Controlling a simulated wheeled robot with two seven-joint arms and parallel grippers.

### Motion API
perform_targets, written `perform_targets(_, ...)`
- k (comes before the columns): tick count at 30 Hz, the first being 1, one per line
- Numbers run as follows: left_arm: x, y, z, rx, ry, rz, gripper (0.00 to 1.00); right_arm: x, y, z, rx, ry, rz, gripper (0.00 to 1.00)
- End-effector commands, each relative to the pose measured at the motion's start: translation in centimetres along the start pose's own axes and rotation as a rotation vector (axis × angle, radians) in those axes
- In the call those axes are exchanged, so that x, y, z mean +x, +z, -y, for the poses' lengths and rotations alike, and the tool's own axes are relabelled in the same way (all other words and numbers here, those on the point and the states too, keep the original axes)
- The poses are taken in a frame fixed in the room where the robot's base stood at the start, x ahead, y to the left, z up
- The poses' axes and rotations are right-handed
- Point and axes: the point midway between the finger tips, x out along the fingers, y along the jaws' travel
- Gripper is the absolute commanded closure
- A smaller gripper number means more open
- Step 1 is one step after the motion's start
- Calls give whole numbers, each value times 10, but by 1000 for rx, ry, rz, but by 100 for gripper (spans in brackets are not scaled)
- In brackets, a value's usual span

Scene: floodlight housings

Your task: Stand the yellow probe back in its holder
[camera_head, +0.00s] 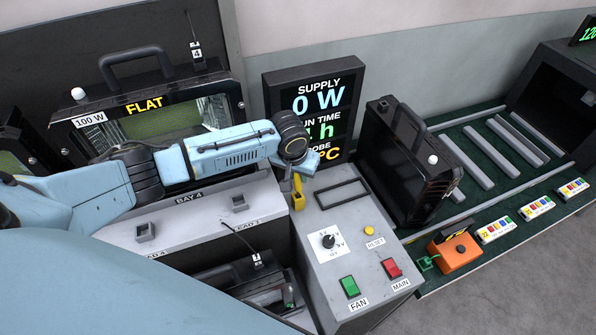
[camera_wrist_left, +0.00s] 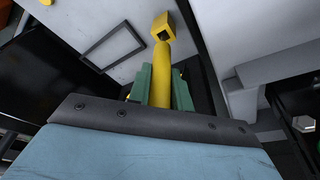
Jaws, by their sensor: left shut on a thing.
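My left gripper (camera_head: 299,177) is above the left edge of the control console (camera_head: 330,215), shut on the yellow probe (camera_head: 297,189). In the left wrist view the yellow probe (camera_wrist_left: 161,80) is a round rod between the green fingers of my gripper (camera_wrist_left: 162,88). At its far end is a square yellow block (camera_wrist_left: 163,24) with a dark opening. I cannot tell whether this block belongs to the probe or is the holder, or whether they touch. No separate holder is clear. My right gripper is not in view.
A black rectangular frame (camera_head: 342,193) lies on the console beside the probe. A black housing (camera_head: 408,165) stands right of it. The display (camera_head: 314,100) stands behind. A floodlight (camera_head: 150,110) sits in the bay at left. An orange box (camera_head: 454,251) is at lower right.

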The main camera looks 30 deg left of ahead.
Motion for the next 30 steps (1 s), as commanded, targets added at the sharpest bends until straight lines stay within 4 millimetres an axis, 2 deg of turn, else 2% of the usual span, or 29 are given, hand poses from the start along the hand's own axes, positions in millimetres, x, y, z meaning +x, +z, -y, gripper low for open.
perform_targets(15,13,3,0,-1,0,-1,100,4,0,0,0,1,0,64)
perform_targets(30,13,3,0,0,0,-1,100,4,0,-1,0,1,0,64)
